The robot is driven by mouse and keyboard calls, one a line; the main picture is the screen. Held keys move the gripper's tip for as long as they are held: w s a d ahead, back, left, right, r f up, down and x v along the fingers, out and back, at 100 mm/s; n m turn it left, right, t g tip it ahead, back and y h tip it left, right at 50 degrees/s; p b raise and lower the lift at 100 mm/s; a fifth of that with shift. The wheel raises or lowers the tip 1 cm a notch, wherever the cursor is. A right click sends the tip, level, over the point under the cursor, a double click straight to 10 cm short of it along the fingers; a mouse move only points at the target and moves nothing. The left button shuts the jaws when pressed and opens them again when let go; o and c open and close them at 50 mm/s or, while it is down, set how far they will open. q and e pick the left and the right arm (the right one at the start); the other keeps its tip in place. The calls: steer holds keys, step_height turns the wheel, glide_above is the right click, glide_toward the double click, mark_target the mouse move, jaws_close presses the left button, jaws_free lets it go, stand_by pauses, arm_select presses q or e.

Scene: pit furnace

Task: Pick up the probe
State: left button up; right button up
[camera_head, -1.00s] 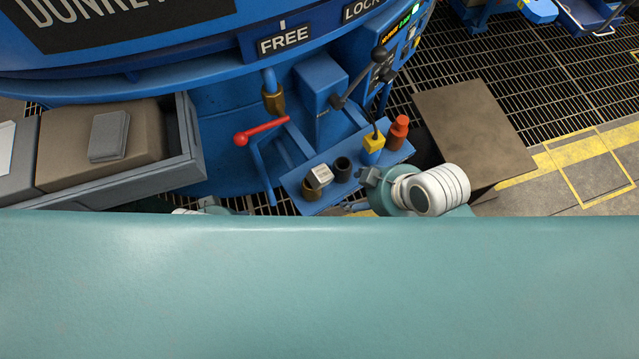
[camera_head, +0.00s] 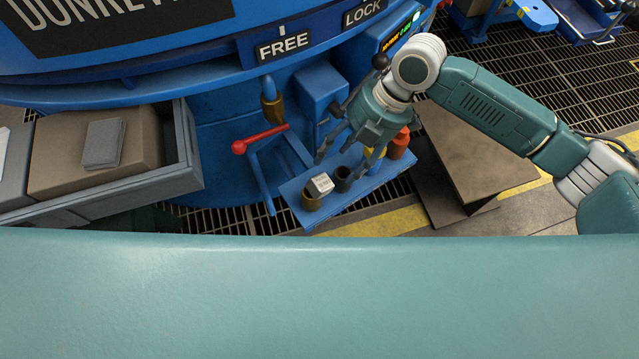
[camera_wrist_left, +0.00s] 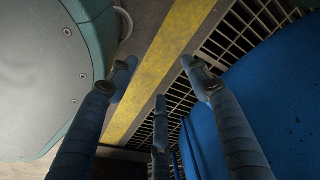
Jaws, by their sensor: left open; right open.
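A blue shelf (camera_head: 292,190) on the machine holds several small items. A white-topped block (camera_head: 321,184) sits in a brass cup (camera_head: 311,201), beside a dark cup (camera_head: 342,178). A yellow-topped item (camera_head: 375,153) and an orange-red item (camera_head: 401,138) stand at the right end, partly behind my right gripper. I cannot tell for sure which is the probe. My right gripper (camera_head: 337,151) is open, fingers pointing down over the shelf, apparently holding nothing. My left gripper (camera_wrist_left: 160,76) is open and empty above the floor; it is out of the head view.
A red-handled lever (camera_head: 262,137) and a brass-held blue rod (camera_head: 270,100) are left of the shelf. A grey drawer (camera_head: 150,190) with a box stands at the left. A brown box (camera_head: 470,165) stands right of the shelf. Grating and a yellow floor line (camera_wrist_left: 165,65) lie below.

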mark_target(323, 183)
steer(key=x, duration=0.4)
steer(key=shift+s+a+f+b, duration=0.1)
steer(key=shift+a+f+b, duration=0.05)
steer(key=shift+f+b, duration=0.25)
steer(key=x, duration=0.3)
steer(key=b+x, duration=0.1)
steer(key=shift+s+a+f, duration=0.25)
steer(key=shift+s+a, duration=0.05)
steer(key=shift+s, duration=0.1)
steer(key=shift+a+f, duration=0.25)
steer(key=shift+f, duration=0.2)
arm_select(q)
steer(key=w+r, duration=0.3)
steer(key=r, duration=0.2)
steer(key=shift+w+d+r, duration=0.15)
steer(key=shift+d, duration=0.05)
arm_select(e)
steer(key=c, duration=1.2)
